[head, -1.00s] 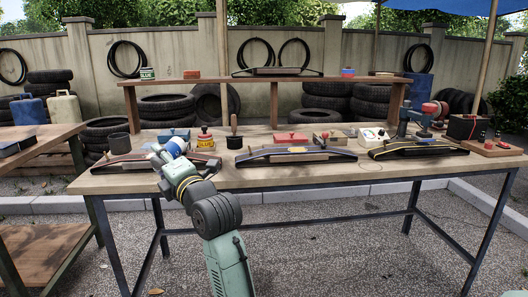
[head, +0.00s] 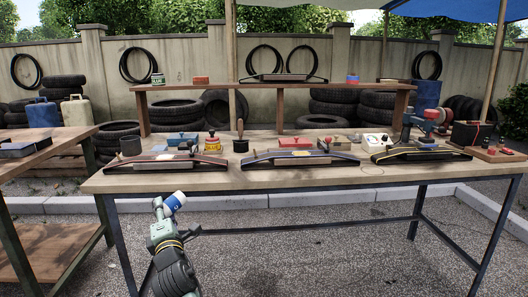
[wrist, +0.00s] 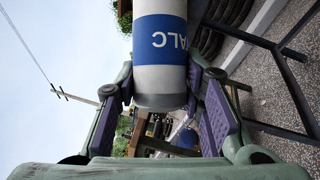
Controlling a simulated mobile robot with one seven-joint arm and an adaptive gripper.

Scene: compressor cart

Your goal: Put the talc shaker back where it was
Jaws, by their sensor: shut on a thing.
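The talc shaker (head: 174,202) is a white cylinder with a blue band. In the wrist view the talc shaker (wrist: 160,50) shows the letters "TALC" and sits between the purple finger pads. My gripper (head: 165,207) is shut on it and holds it tilted, in front of the workbench's near edge and lower than its top in the head picture. In the wrist view my gripper (wrist: 162,100) has a finger on each side of the shaker. The workbench (head: 300,180) carries a raised shelf (head: 215,86) at its back.
Three long dark racks lie along the bench front: left (head: 165,162), middle (head: 300,158) and right (head: 420,153). Behind them stand a yellow tin (head: 212,145), a dark cup (head: 131,145) and a blue box (head: 183,139). The shelf holds a green tin (head: 157,79). The bench's front strip is clear.

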